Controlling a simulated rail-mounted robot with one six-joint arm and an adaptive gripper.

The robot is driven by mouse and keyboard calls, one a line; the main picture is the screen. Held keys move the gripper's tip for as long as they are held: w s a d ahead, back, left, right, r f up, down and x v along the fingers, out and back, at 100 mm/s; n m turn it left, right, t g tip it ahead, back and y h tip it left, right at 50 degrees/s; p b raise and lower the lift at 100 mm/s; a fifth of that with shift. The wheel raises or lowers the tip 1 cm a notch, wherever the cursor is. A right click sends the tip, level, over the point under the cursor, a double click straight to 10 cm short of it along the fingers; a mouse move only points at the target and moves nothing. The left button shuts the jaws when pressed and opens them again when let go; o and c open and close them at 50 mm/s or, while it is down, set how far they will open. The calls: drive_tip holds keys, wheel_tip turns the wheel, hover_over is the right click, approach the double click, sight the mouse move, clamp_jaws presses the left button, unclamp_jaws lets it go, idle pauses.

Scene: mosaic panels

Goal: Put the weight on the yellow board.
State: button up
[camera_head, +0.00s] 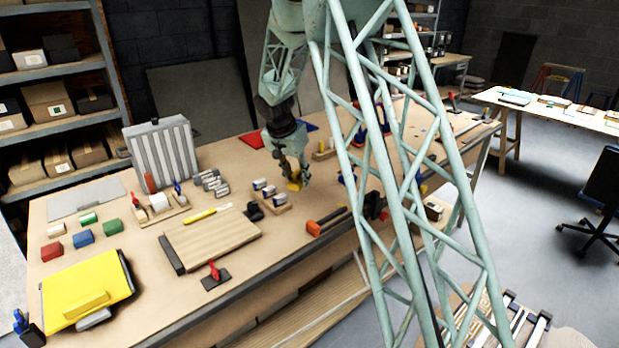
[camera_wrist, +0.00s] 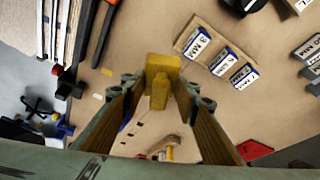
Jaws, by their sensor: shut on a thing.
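My gripper (camera_head: 294,172) is over the middle of the workbench, its fingers pointing down. It is shut on a small yellow block, apparently the weight (camera_head: 293,186). In the wrist view the yellow weight (camera_wrist: 161,68) shows between the fingertips of my gripper (camera_wrist: 160,92), with a narrower raised part towards me. I cannot tell whether it touches the bench. The yellow board (camera_head: 80,277) lies at the bench's front left, far from my gripper. A yellow bar (camera_head: 86,304) and a grey rounded piece are at its front edge.
Near my gripper is a wooden holder with small labelled blocks (camera_head: 265,190). A wooden board (camera_head: 212,238), a red clamp (camera_head: 215,275) and coloured blocks (camera_head: 84,238) lie between it and the yellow board. A ribbed grey panel (camera_head: 162,155) stands upright behind.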

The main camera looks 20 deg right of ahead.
drive_tip(key=s+a+n+t+y+b, duration=0.1)
drive_tip(key=s+a+n+b, duration=0.4)
drive_tip(key=a, duration=1.2)
drive_tip(key=s+n+y, duration=0.1)
drive_tip(key=s, duration=0.3)
drive_tip(key=shift+s+n+t, duration=0.15)
drive_tip(key=shift+n+t, duration=0.25)
drive_tip(key=shift+d, duration=0.1)
